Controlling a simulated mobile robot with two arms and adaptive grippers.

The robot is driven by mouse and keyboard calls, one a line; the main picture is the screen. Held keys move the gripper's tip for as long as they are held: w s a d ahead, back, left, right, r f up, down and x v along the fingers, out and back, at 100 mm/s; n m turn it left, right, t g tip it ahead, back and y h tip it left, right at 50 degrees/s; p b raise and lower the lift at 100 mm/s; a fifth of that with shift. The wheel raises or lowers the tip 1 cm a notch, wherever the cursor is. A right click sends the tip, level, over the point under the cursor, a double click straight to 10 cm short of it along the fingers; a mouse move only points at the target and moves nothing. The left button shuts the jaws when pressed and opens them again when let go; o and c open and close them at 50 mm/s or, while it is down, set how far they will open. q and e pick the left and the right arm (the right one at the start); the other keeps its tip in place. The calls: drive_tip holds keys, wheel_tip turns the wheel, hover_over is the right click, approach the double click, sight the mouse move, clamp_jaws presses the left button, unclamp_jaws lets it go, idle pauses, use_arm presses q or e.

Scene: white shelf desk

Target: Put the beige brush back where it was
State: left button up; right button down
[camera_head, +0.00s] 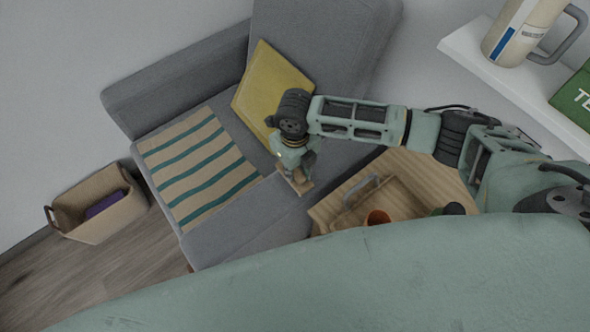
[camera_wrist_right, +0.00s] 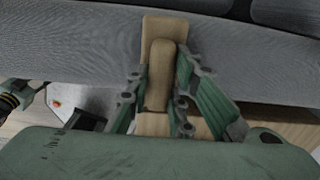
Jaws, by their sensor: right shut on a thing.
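The beige brush (camera_wrist_right: 161,75) is between the fingers of my right gripper (camera_wrist_right: 164,88) in the right wrist view. Its handle runs up the middle and a flat beige block shows behind it. The bristles cannot be made out. My left gripper is not in view.
A wooden table (camera_head: 325,210) with a tray (camera_head: 405,196) and an orange cup (camera_head: 377,217) stands right of the brush. A basket (camera_head: 95,228) with a purple thing sits on the floor at left. A yellow cushion (camera_head: 268,82) and striped cloth (camera_head: 195,165) lie on the sofa.

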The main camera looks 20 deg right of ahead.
drive_tip(key=shift+f, duration=0.1)
drive_tip(key=c, duration=1.6)
unclamp_jaws()
drive_tip(key=shift+o, duration=0.2)
wheel_tip(320, 180, up, 12)
